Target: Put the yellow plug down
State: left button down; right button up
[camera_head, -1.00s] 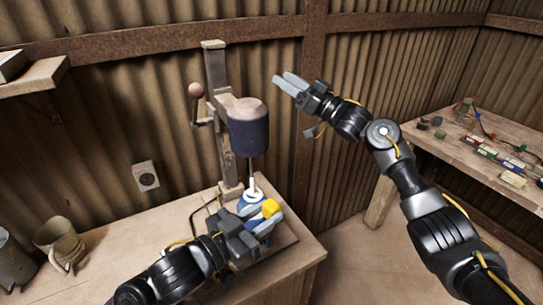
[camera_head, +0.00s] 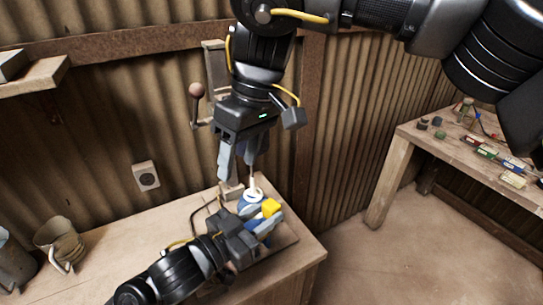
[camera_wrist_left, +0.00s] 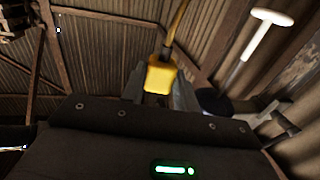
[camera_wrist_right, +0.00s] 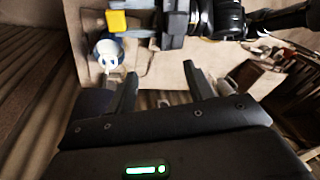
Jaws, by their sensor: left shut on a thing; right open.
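The yellow plug (camera_head: 270,207) is between the fingers of my left gripper (camera_head: 268,222), low over the near bench beside a blue-and-white round piece (camera_head: 250,203). The plug also shows in the left wrist view (camera_wrist_left: 162,78) and at the top of the right wrist view (camera_wrist_right: 117,20). My left gripper is shut on it. I cannot tell whether the plug touches anything below. My right gripper (camera_head: 239,162) is open and empty, pointing down in front of the press. It hides the press head and most of its column.
The press lever ends in a ball (camera_head: 196,90). The wooden bench (camera_head: 110,255) holds a mug (camera_head: 60,243) at its left, with bare wood between. A second table (camera_head: 405,150) at the right carries small blocks and wires. A wall socket (camera_head: 146,176) is behind.

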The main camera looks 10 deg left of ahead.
aim_at(272, 204)
pick_arm(q)
jog(key=shift+d, duration=0.1)
pick_arm(e)
jog(key=w+d+m+t+h, duration=0.1)
jog(key=w+d+m+h, duration=0.15)
jog(key=d, duration=0.25)
jog(key=f, duration=0.8)
jog(key=s+f, duration=0.1)
jog(key=f, duration=0.3)
jog(key=shift+d+f, duration=0.15)
jog(key=shift+f, duration=0.25)
jog(key=shift+c, duration=0.4)
jog(key=c, duration=1)
pick_arm(q)
jog(key=c, duration=1)
grip_release()
